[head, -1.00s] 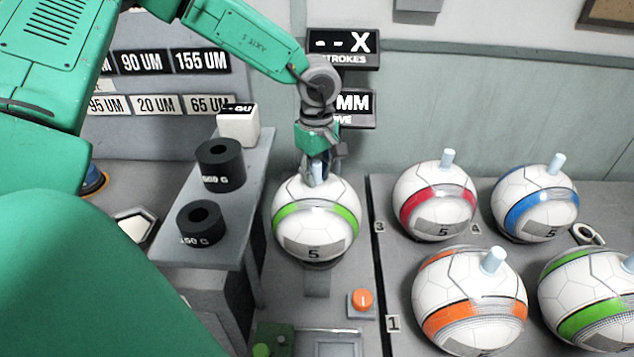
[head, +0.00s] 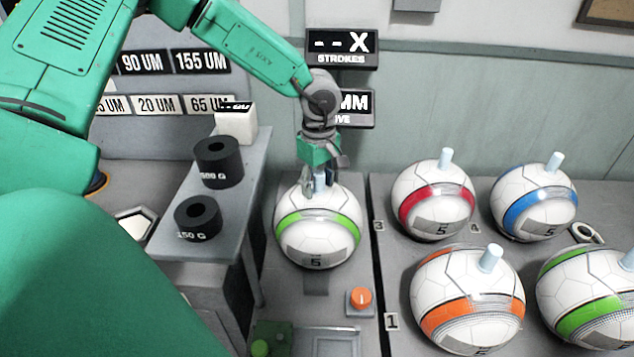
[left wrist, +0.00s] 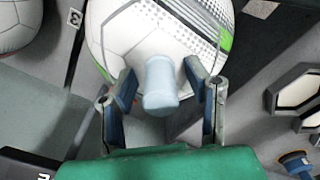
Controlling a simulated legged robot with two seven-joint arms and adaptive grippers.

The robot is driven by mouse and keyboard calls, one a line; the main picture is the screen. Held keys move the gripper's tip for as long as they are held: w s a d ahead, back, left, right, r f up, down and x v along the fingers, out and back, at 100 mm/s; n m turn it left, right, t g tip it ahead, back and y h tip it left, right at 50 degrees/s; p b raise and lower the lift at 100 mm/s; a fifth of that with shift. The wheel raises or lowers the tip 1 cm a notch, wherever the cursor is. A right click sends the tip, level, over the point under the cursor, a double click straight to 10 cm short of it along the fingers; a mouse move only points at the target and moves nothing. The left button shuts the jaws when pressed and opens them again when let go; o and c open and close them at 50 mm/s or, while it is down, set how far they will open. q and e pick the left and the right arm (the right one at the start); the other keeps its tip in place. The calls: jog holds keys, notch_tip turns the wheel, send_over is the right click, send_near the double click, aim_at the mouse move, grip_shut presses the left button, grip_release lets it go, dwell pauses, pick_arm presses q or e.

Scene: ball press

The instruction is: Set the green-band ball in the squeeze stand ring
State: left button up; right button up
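The green-band ball (head: 318,238) is white with a pale blue peg (head: 320,180) on top. It sits upright over the squeeze stand (head: 316,285); the ring is hidden beneath it. My left gripper (head: 318,185) is just above the ball, its fingers around the peg. In the left wrist view the peg (left wrist: 160,85) stands between the spread fingers (left wrist: 163,90), with gaps on both sides, so the gripper is open. My right gripper is not in view.
Red-band (head: 433,200), blue-band (head: 535,202), orange-band (head: 468,300) and a second green-band ball (head: 590,300) stand at right. A bench (head: 232,215) with black weights (head: 218,162) is close at left. An orange button (head: 360,300) is in front.

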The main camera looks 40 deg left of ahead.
pick_arm(q)
jog(key=shift+d+r, duration=0.2)
jog(key=shift+d, duration=0.15)
jog(key=r, duration=1.1)
jog(key=shift+a+r+p, duration=0.15)
jog(key=shift+a+p, duration=0.2)
jog(key=shift+p, duration=0.05)
jog(key=shift+d+r, duration=0.3)
jog(key=shift+r, duration=0.2)
jog(key=shift+a+f, duration=0.1)
jog(key=shift+a, duration=0.2)
jog(key=shift+f, duration=0.1)
